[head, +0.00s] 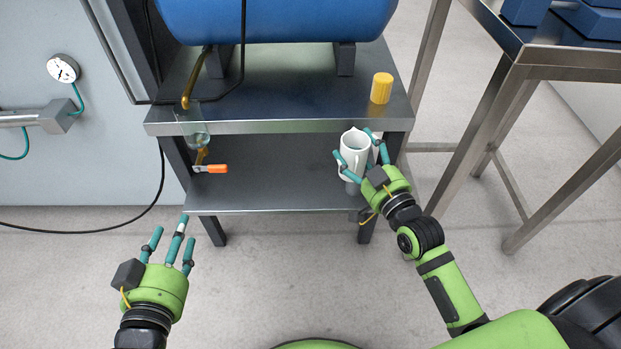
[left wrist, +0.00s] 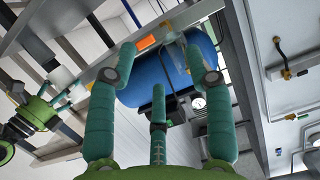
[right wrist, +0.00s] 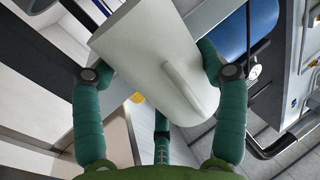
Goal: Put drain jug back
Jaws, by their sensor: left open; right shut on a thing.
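The white drain jug (head: 354,146) is at the right end of the lower shelf area in the head view. My right gripper (head: 364,156) is shut on it, with fingers around its sides. The jug (right wrist: 160,55) fills the upper middle of the right wrist view, its handle facing the camera. I cannot tell whether its base touches the shelf. My left gripper (head: 173,240) is open and empty, low at the left, in front of the stand. The left wrist view shows its spread fingers (left wrist: 155,80) with nothing between them.
A blue tank (head: 275,18) stands on the upper shelf (head: 290,90). A yellow cylinder (head: 381,88) stands on its right end. A drain pipe with a clear cup (head: 195,132) and orange-handled valve (head: 212,169) hangs at the left. The lower shelf (head: 270,180) is bare in the middle. A metal table (head: 560,62) stands right.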

